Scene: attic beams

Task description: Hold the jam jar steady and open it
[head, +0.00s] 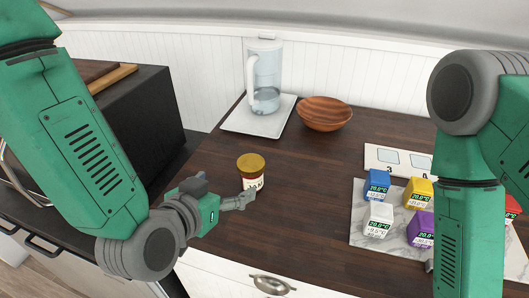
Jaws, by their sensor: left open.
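The jam jar (252,183) stands upright on the dark wooden counter, left of the middle in the head view. Its gold lid (250,163) is on, and a white label with dark letters shows below it. My left gripper (246,199) is open at the jar's lower front. A finger overlaps the jar's base in the picture; I cannot tell whether it touches. My right arm comes down along the right side. Only a small grey tip (429,266) shows beside its forearm, and its jaws are hidden.
A water pitcher (265,75) stands on a white tray (239,119) at the back, beside a wooden bowl (325,112). Several coloured cubes sit on a marble board (361,212) at the right, before a white card (402,153). The counter between jar and board is clear.

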